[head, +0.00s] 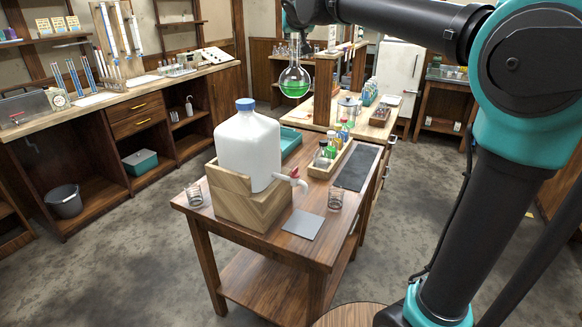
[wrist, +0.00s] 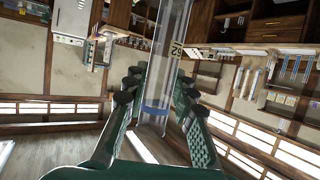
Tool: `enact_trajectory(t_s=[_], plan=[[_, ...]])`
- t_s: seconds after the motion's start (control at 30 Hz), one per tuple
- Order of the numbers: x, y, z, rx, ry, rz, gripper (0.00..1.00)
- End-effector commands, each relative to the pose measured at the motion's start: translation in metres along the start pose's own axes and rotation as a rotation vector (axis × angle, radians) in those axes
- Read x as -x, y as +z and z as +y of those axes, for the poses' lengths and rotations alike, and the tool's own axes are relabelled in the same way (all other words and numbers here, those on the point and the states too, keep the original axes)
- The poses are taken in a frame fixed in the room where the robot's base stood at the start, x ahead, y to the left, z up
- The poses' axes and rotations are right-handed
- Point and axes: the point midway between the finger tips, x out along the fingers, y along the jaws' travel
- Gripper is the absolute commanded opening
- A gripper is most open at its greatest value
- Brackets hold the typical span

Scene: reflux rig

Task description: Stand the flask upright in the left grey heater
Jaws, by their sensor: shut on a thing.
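The flask (head: 294,83) is a round clear glass flask with green liquid and a long neck. In the head view it hangs upright in the air, in front of the far benches. In the wrist view its clear neck (wrist: 172,40), with a small number label and a blue band, runs between the fingers. My gripper (wrist: 152,96) is shut on this neck. In the head view the gripper is small and partly hidden at the top, below my arm. I cannot make out the left grey heater for certain in either view.
A wooden table (head: 290,262) bears a white jug (head: 248,150) in a wooden cradle, small beakers, a bottle tray (head: 328,160) and a dark mat (head: 357,167). A bench (head: 312,110) stands behind it. A long counter (head: 110,98) with glassware lines the left wall. Floor between is clear.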

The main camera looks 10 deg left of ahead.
Motion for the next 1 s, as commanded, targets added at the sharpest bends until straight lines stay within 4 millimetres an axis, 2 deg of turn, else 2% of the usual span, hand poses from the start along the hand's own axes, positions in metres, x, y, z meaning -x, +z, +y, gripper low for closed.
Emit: enact_trajectory(t_s=[0.33,0.53,0.8,1.0], plan=[[-0.012,0.029,0.000,0.000,0.000,0.000,0.00],[-0.024,0.057,0.000,0.000,0.000,0.000,0.00],[-0.044,0.107,0.000,0.000,0.000,0.000,0.00],[-0.053,0.129,0.000,0.000,0.000,0.001,0.00]])
